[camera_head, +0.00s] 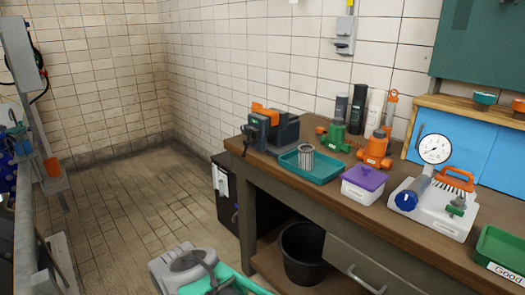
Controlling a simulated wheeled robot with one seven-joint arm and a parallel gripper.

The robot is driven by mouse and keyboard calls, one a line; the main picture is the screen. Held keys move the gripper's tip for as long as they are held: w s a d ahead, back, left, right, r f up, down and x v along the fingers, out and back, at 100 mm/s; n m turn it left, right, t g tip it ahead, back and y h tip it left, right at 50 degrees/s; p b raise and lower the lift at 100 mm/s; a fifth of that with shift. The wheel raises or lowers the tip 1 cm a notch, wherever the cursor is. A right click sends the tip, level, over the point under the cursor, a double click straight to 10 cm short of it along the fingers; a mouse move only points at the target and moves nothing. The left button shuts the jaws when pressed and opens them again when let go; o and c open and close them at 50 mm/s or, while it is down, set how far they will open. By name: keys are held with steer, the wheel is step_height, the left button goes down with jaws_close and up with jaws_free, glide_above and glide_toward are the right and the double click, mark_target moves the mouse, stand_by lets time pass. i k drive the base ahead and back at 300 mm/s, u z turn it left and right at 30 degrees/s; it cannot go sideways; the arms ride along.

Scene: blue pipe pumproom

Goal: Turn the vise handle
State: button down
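A dark grey-green vise (284,129) stands on the left end of the wooden workbench (395,223). An orange piece (264,112) shows at the top of its jaws. The vise handle (249,131) appears as a small dark part at the vise's left side, over the bench's end; its exact angle is too small to tell. Grey and teal parts of my own body show at the bottom edge, well apart from the vise. I cannot make out my gripper's fingers in this view.
A teal tray (325,167) with a metal cylinder (306,156) sits just right of the vise. A purple-lidded box (363,184) and a pressure gauge (435,149) stand further right. A black bucket (302,254) is under the bench. The tiled floor (125,215) left of the bench is clear.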

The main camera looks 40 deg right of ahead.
mark_target(250, 141)
steer(key=k, duration=1.45)
steer(key=z, duration=0.85)
steer(key=i, duration=1.6)
steer(key=u, duration=1.3)
